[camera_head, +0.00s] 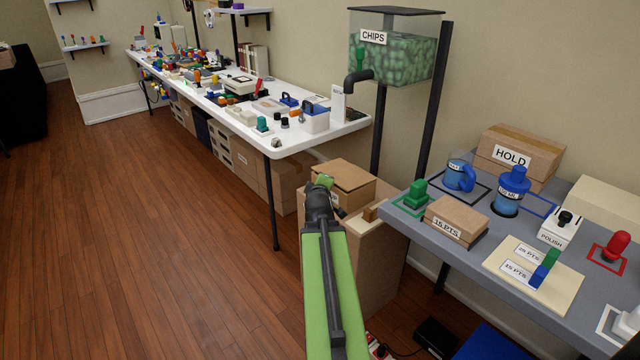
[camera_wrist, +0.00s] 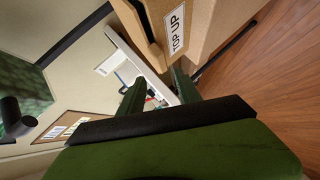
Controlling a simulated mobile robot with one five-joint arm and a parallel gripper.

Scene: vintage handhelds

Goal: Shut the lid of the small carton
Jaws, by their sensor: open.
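A small brown carton (camera_head: 345,181) stands on a pale-topped brown stand between the two tables. In the wrist view the carton (camera_wrist: 150,28) shows close up at the top, with a "TOP UP" label and a dark line along its lid edge. Its lid looks nearly flat in the head view; I cannot tell how wide any gap is. My gripper (camera_head: 323,182) is at the carton's near left side, partly covering it. In the wrist view my gripper (camera_wrist: 160,78) has its two dark green fingers apart, with nothing between them. I cannot tell whether it touches the carton.
The grey table (camera_head: 453,249) at right holds a "15 PTS" box (camera_head: 456,219), a "HOLD" box (camera_head: 520,152) and a green stamp. A chips dispenser (camera_head: 400,50) stands behind. Open wooden floor lies left.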

